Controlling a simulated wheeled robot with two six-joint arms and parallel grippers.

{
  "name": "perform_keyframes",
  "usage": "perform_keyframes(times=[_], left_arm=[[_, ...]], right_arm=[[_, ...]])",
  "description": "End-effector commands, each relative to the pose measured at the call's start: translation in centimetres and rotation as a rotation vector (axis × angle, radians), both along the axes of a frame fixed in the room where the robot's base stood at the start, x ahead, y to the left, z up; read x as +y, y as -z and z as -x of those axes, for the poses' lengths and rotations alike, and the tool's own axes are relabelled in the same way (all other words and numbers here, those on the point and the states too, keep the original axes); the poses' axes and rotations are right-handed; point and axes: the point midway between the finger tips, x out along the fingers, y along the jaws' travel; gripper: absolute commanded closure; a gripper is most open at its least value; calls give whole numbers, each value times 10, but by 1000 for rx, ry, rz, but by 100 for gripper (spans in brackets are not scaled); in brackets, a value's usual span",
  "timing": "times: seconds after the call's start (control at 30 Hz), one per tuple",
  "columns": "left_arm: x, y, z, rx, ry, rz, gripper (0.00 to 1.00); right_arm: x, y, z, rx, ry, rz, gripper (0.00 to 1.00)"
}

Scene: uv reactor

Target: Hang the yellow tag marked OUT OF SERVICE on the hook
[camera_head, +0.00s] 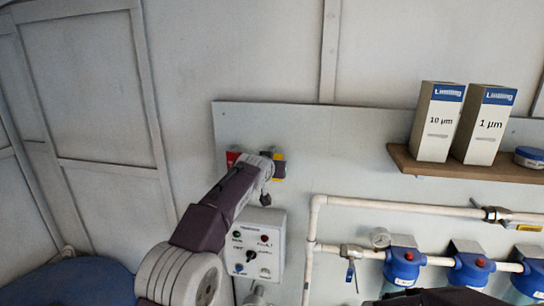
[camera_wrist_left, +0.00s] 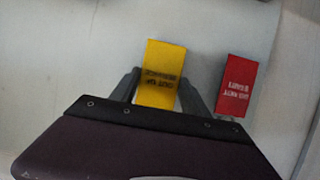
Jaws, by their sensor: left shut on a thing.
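The yellow tag (camera_wrist_left: 163,62) shows in the left wrist view with dark print that appears upside down. It sits between the two fingers of my left gripper (camera_wrist_left: 158,88), which is shut on it. In the head view the left gripper (camera_head: 268,168) is up at the grey wall panel, and the yellow tag (camera_head: 280,170) shows partly behind it. A red tag (camera_wrist_left: 236,86) hangs beside the yellow one and also shows in the head view (camera_head: 232,158). I cannot make out the hook.
A control box (camera_head: 262,243) with lamps and a knob is on the panel below the gripper. White pipes (camera_head: 400,206) and blue-capped filters (camera_head: 403,256) are to the right. A wooden shelf (camera_head: 470,170) holds two boxes. The panel above the gripper is bare.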

Motion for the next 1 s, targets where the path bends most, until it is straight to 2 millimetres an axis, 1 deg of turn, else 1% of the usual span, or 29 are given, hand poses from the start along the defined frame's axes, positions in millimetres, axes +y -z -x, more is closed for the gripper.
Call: perform_keyframes(times=[0.03, 0.27, 0.5, 0.53, 0.57, 0.6, 0.87, 0.97, 1.0], left_arm=[[0, -1, 2, 1, 0, 0, 85], [0, 2, 2, 0, 0, 0, 85], [0, 10, 2, 0, 1, 0, 85], [0, 8, 2, 0, 1, 0, 38], [0, 8, 2, 0, 1, 0, 30], [0, 8, 2, 0, 1, 0, 25], [0, 8, 2, 0, 0, 0, 25], [0, 2, 2, 0, 1, 0, 25], [1, 6, 5, -1, 1, 1, 25]], right_arm=[[0, -5, 0, 0, 0, 0, 100], [0, -1, 0, 1, 0, 0, 100], [0, 6, 0, 1, 0, 0, 100], [0, 4, 0, 1, 0, 0, 100], [0, 4, 0, 1, 0, 0, 100], [0, 4, 0, 1, 0, 0, 100], [0, 4, 0, 1, 0, 0, 100], [0, -4, 0, 1, 0, 0, 100], [0, 2, 0, 0, 0, 0, 100]])
